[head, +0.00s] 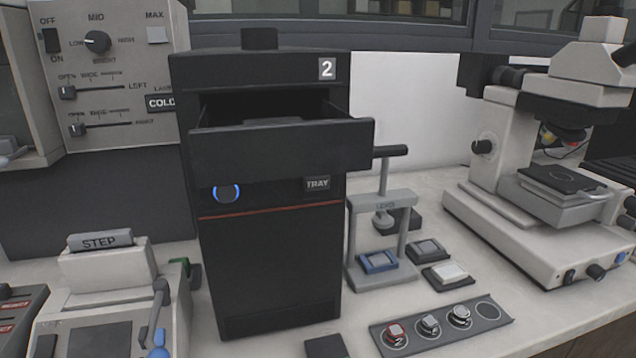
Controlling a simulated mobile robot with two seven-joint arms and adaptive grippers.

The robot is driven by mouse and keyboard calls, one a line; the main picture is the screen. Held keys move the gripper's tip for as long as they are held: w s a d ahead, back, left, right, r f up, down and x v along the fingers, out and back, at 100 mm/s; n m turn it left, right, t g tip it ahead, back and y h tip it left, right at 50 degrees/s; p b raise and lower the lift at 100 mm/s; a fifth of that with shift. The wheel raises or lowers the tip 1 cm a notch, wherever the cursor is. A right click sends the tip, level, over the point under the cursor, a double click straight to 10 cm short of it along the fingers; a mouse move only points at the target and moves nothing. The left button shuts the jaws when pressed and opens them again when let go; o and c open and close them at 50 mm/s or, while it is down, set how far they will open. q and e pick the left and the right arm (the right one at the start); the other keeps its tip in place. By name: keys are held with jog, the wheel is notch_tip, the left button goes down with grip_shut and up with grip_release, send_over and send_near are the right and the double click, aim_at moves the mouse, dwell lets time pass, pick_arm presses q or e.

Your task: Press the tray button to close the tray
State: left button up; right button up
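A tall black cabinet (270,265) marked "2" stands on the bench in the middle of the head view. Its tray (285,148) is a drawer that sticks out of the front near the top, so it is open. The tray button (227,193) is round with a blue lit ring, on the cabinet front below the drawer, left of a "TRAY" label (317,184). The button sits close under the drawer's lower edge. Neither of my grippers is in view.
A lever press (382,225) with a blue block stands right of the cabinet. A holder strip (440,325) with several small pieces lies in front. A microscope (540,190) stands at right. A "STEP" device (105,280) and a control panel (110,70) are at left.

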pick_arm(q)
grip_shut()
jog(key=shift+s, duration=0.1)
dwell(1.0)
